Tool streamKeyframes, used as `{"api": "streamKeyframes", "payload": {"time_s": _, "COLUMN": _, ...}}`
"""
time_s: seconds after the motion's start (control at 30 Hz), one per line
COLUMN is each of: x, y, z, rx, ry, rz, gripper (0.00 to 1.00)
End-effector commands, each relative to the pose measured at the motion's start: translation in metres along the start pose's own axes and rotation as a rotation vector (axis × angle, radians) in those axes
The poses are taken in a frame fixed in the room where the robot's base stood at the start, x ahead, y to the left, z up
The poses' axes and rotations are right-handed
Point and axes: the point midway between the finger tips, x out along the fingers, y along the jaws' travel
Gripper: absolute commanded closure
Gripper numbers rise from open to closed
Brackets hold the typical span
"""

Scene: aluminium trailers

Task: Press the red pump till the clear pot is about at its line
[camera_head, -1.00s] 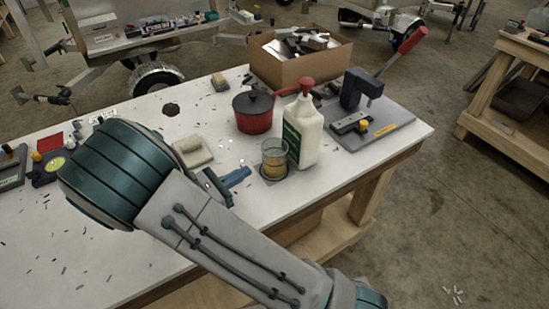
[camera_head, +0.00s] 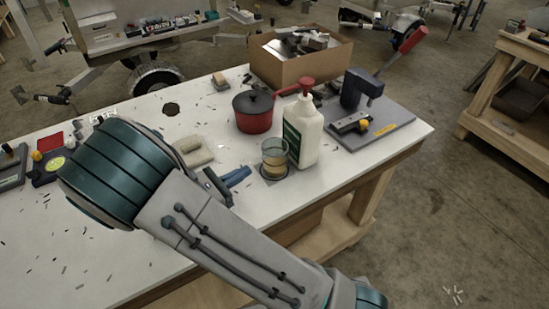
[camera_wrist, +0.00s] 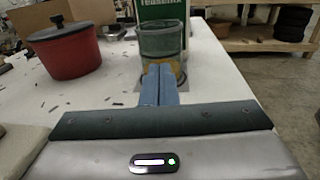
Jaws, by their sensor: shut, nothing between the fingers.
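The red pump (camera_head: 305,86) tops a white bottle with a green label (camera_head: 306,135), upright near the table's front edge. The pump is out of the wrist view, where only the bottle's green label (camera_wrist: 162,12) shows. The clear pot (camera_head: 274,152) stands just left of the bottle with amber liquid in its lower part. It also shows in the wrist view (camera_wrist: 163,42), just beyond my fingertips.
A red lidded saucepan (camera_head: 253,115) stands behind the pot. A cardboard box (camera_head: 290,67) of parts is at the back. A press on a grey base (camera_head: 375,133) stands right of the bottle.

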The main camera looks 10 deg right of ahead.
Motion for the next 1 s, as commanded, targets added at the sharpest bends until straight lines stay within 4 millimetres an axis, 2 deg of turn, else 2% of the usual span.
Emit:
{"api": "streamKeyframes", "payload": {"time_s": 0.7, "x": 0.003, "y": -0.002, "z": 0.001, "rx": 0.009, "ry": 0.014, "rz": -0.014, "gripper": 1.00}}
{"api": "streamKeyframes", "payload": {"time_s": 0.87, "x": 0.019, "y": -0.018, "z": 0.005, "rx": 0.063, "ry": 0.099, "rz": -0.101, "gripper": 1.00}}
{"api": "streamKeyframes", "payload": {"time_s": 1.0, "x": 0.038, "y": -0.043, "z": 0.010, "rx": 0.161, "ry": 0.232, "rz": -0.239, "gripper": 1.00}}
